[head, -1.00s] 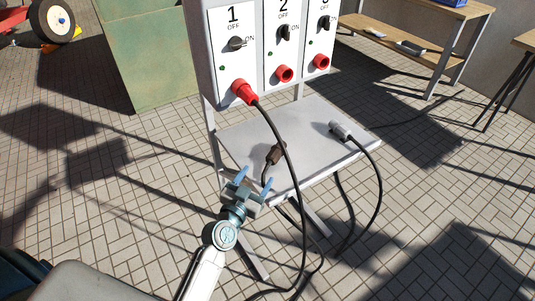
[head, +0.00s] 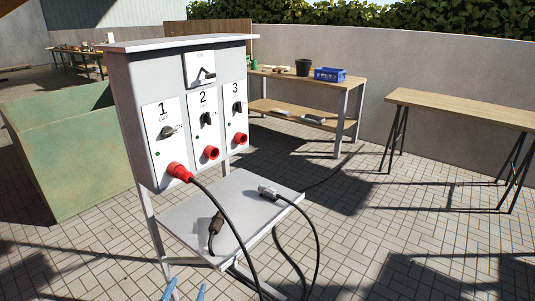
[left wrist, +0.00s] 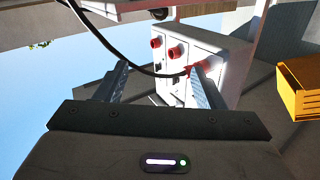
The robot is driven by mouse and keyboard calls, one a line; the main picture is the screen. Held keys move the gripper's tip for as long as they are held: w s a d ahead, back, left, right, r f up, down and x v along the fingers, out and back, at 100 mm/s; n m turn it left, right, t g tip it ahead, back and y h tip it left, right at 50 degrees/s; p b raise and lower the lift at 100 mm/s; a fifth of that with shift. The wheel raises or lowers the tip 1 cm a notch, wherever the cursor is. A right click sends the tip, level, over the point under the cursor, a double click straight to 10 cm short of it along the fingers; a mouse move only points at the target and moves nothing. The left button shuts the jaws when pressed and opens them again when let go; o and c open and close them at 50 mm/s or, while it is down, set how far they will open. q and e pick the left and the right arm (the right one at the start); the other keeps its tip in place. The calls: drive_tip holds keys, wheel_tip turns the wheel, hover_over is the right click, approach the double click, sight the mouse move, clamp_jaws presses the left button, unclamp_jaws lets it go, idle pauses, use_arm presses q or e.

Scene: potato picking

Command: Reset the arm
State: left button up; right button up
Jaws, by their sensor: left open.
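My left gripper (head: 186,291) shows only by its two blue fingertips at the bottom edge of the head view, in front of the power box's shelf. In the left wrist view its two fingers (left wrist: 159,85) stand apart with nothing gripped; a black cable passes across the view beyond them. The grey power box (head: 125,115) has three numbered switches and three red sockets. A red plug (head: 179,172) with a black cable sits in socket 1. My right gripper is not in view.
The shelf (head: 180,215) below the sockets holds a dark connector (head: 216,222) and a grey connector (head: 268,191), both with cables. A green container (head: 60,165) stands left. Wooden tables, one with a blue crate (head: 330,74), stand behind and right. The paved floor at right is open.

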use_arm(q)
drive_tip(key=s+a+f+g, duration=0.1)
drive_tip(key=s+f+g, duration=0.25)
drive_tip(key=f, duration=0.75)
drive_tip(key=s+a+f+n+g+y, duration=0.15)
drive_tip(key=s+f, duration=0.35)
drive_tip(key=f, duration=0.6)
drive_tip(key=s+f+m+g+h, duration=0.1)
drive_tip(key=s+f+g, duration=0.25)
drive_tip(key=f, duration=0.85)
drive_tip(key=s+a+f+g, duration=0.2)
drive_tip(key=s+f, duration=0.5)
drive_tip(key=s, duration=0.4)
drive_tip(key=s+a+f+n+g+y, duration=0.1)
drive_tip(key=s+a+f+g, duration=0.2)
drive_tip(key=s+f, duration=0.4)
drive_tip(key=s+a+f+n+g+y, duration=0.1)
drive_tip(key=s+f, duration=0.5)
drive_tip(key=s, duration=1.1)
drive_tip(key=shift+a+f+g, duration=0.4)
drive_tip(key=shift+a+g, duration=0.4)
drive_tip(key=shift+g, duration=0.35)
drive_tip(key=shift+w, duration=0.1)
drive_tip(key=shift+d, duration=0.1)
